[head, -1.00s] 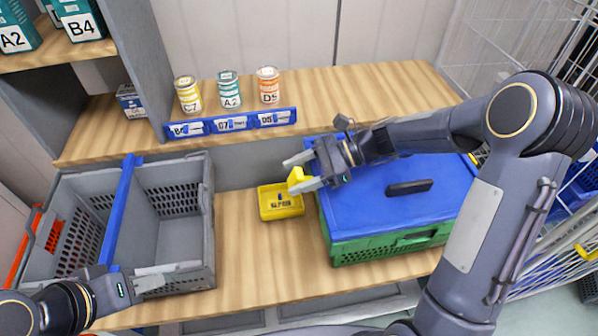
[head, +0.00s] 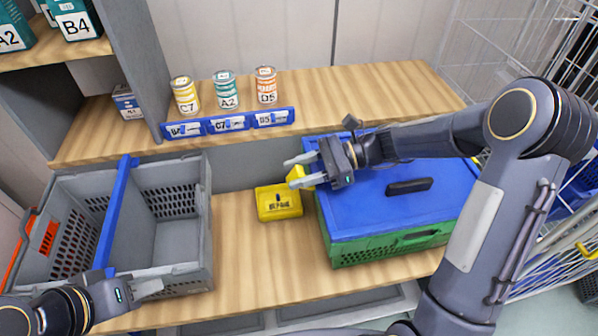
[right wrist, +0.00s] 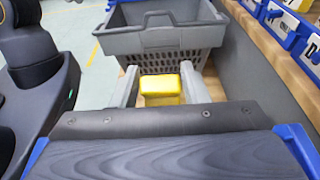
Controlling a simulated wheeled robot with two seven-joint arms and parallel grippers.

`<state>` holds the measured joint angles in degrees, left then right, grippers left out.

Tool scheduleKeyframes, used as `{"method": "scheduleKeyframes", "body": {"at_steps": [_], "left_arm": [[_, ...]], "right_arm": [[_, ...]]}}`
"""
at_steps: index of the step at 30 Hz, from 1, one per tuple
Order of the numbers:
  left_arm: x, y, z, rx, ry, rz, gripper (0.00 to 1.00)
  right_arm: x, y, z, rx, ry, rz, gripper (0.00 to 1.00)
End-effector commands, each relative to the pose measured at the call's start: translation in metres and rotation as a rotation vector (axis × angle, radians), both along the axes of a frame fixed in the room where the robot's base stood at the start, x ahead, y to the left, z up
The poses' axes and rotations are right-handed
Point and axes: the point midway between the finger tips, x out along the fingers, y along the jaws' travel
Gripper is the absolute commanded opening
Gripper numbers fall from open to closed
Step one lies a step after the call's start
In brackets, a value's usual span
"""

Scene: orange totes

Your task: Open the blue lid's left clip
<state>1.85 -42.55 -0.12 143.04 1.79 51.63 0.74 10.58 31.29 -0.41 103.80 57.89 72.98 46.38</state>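The blue lid (head: 360,205) lies on a green tote (head: 385,245) at the right of the bench. Its yellow left clip (head: 297,173) stands out at the lid's left side, and it also shows in the right wrist view (right wrist: 160,85). My right gripper (head: 290,174) reaches over the lid from the right. Its two fingers are apart, one on each side of the clip; firm contact cannot be made out. My left gripper (head: 150,287) is low at the left, by the grey crate's front edge, and its fingers are hard to tell apart.
A small yellow bin (head: 279,203) sits on the bench just left of the tote. A grey crate (head: 182,262) with a blue divider stands at the left. Several cans, including an orange-labelled can (head: 266,86), stand on the shelf behind blue label holders (head: 228,125).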

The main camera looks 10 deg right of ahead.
Motion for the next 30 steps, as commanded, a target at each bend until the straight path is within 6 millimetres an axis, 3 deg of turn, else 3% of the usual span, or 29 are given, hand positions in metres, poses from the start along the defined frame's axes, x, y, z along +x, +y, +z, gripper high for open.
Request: {"method": "scheduleKeyframes", "body": {"at_steps": [4, 14, 24, 30], "left_arm": [[0.0, 0.0, 0.0, 0.0, 0.0, 0.0, 0.36], [0.0, 0.0, -0.001, 0.0, 0.0, 0.0, 0.36], [0.0, 0.0, -0.008, 0.0, 0.0, 0.0, 0.36], [0.0, 0.0, -0.01, 0.0, 0.0, 0.0, 0.36]], "right_arm": [[0.0, 0.0, 0.0, 0.0, 0.0, 0.0, 0.58], [0.001, -0.005, 0.001, -0.002, -0.001, -0.003, 0.58], [0.001, -0.058, 0.014, -0.002, -0.002, -0.004, 0.58], [0.0, -0.074, 0.019, -0.002, 0.0, -0.001, 0.58]]}}
